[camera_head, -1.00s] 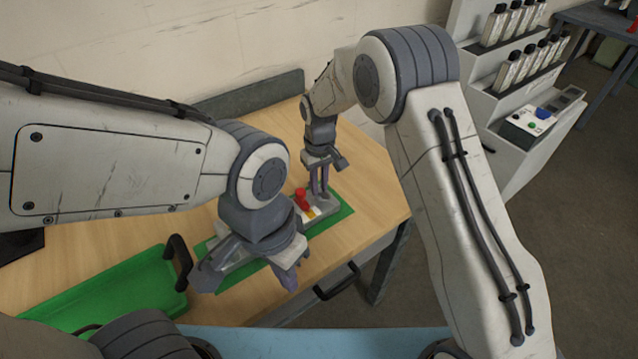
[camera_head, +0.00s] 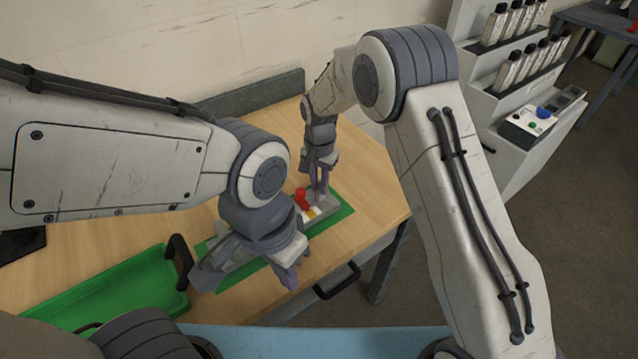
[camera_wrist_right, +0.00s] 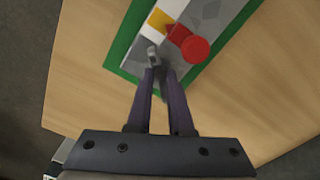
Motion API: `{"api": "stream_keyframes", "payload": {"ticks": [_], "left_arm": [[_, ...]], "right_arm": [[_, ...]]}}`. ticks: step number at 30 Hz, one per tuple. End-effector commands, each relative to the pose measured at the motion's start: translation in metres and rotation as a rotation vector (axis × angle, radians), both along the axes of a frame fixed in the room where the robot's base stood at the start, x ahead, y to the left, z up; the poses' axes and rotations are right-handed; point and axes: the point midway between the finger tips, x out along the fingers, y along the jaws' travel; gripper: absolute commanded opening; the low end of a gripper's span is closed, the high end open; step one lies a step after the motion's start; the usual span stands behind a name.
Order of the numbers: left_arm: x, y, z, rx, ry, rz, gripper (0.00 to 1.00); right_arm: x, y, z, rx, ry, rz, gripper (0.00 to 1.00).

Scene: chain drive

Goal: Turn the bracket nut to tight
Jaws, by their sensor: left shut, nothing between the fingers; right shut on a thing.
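The grey fixture (camera_head: 325,208) lies on a green mat on the wooden table and carries a red knob (camera_head: 302,199) and a yellow patch. In the right wrist view the red knob (camera_wrist_right: 195,48) stands just right of the fingers. My right gripper (camera_head: 317,197) points down at the fixture's right end. In the right wrist view its fingers (camera_wrist_right: 160,72) are close together on a small grey part, which looks like the bracket nut (camera_wrist_right: 153,54); the fingers hide much of it.
A green tray (camera_head: 110,290) with a dark handle sits at the table's left. The green mat (camera_head: 343,211) lies under the fixture. A white rack (camera_head: 490,95) with bottles and a button box (camera_head: 528,122) stands at the right. The table is clear right of the mat.

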Motion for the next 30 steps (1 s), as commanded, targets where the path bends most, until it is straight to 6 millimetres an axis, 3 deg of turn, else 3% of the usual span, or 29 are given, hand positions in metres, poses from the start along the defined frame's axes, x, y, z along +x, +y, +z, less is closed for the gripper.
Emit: {"api": "stream_keyframes", "payload": {"ticks": [18, 30], "left_arm": [[0.0, 0.0, 0.0014, 0.0, 0.0, 0.0, 0.0], [0.0, 0.0, 0.0017, 0.0, 0.0, 0.0, 0.0]], "right_arm": [[0.0011, 0.0009, 0.0017, 0.003, -0.002, -0.582, 0.0], [0.0012, 0.001, 0.0017, 0.003, -0.002, -0.875, 0.0]]}}
